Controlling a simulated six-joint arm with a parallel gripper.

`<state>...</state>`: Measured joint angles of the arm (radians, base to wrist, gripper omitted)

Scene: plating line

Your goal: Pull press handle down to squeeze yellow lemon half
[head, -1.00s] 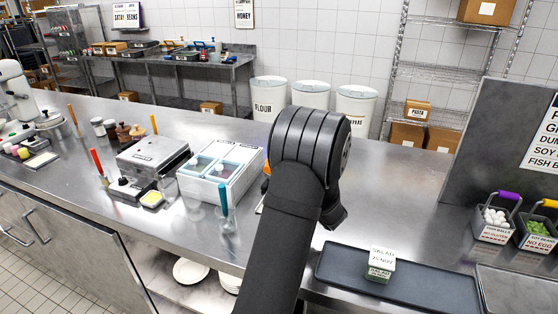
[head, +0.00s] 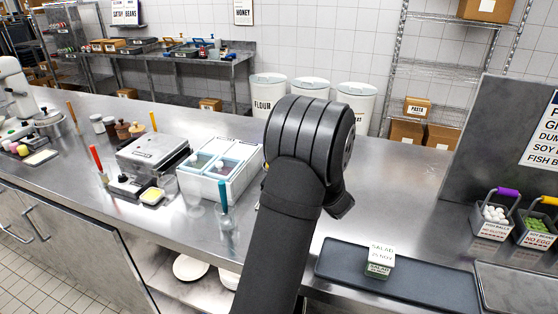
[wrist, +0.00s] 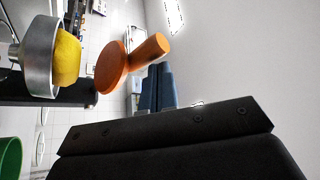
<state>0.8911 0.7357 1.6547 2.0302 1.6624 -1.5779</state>
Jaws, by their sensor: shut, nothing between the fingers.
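In the wrist view a yellow lemon half (wrist: 67,60) sits in a round metal cup (wrist: 38,56) at the left. To its right is an orange part (wrist: 112,70) with a disc and a short cylinder, apart from the lemon; I cannot tell whether it is the press handle. My gripper (wrist: 161,68) shows as two blue-grey fingers side by side, shut and empty. They appear just beyond the orange cylinder; I cannot tell whether they touch it. In the head view my arm hides the press, the lemon and my gripper.
A green round rim (wrist: 10,158) shows at the wrist view's lower left. On the counter, a white box with blue compartments (head: 220,170) and a grey appliance (head: 152,152) stand left of my arm. A dark tray (head: 430,290) with a salad box (head: 379,262) lies right.

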